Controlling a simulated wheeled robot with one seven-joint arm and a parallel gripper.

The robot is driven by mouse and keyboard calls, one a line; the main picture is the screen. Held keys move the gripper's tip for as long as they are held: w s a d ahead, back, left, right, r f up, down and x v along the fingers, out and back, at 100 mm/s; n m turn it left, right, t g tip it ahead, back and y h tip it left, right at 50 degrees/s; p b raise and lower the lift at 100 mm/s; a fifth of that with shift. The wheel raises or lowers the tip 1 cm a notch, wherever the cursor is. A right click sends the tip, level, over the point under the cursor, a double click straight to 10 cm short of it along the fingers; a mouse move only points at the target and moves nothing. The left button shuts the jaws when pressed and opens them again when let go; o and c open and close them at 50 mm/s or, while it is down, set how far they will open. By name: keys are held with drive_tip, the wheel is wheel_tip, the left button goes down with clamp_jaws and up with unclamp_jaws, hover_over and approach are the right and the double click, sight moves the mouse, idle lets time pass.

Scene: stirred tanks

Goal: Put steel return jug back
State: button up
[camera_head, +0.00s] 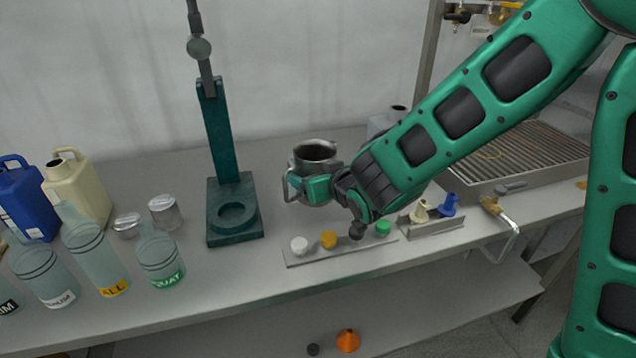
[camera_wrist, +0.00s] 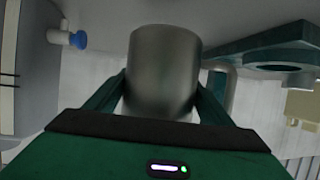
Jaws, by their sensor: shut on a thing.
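The steel return jug (camera_head: 316,152) is a grey metal vessel with an open top and a side handle at its left. It is upright at the middle of the bench, right of the green stand. My gripper (camera_head: 312,187) is shut on the jug from the right and front. In the wrist view the jug (camera_wrist: 163,72) fills the middle, with the fingers of my gripper on both its sides. I cannot tell whether the jug's base touches the bench. My gripper hides part of its lower body.
A green stand (camera_head: 235,228) with a ring base rises left of the jug. In front lies a strip (camera_head: 345,248) with coloured caps. Bottles (camera_head: 97,262) and jugs stand at the left; a drainer (camera_head: 520,155) is at the right.

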drive_tip(key=shift+w+d+f, duration=0.1)
drive_tip(key=shift+d+f, duration=0.1)
drive_tip(key=shift+f, duration=0.75)
drive_tip(key=shift+w+d+f, duration=0.1)
drive_tip(key=shift+d+f, duration=0.05)
drive_tip(key=shift+f, duration=0.75)
drive_tip(key=shift+f, duration=0.1)
drive_tip(key=o, duration=1.5)
drive_tip(key=shift+s, duration=0.1)
drive_tip(key=shift+o, duration=0.2)
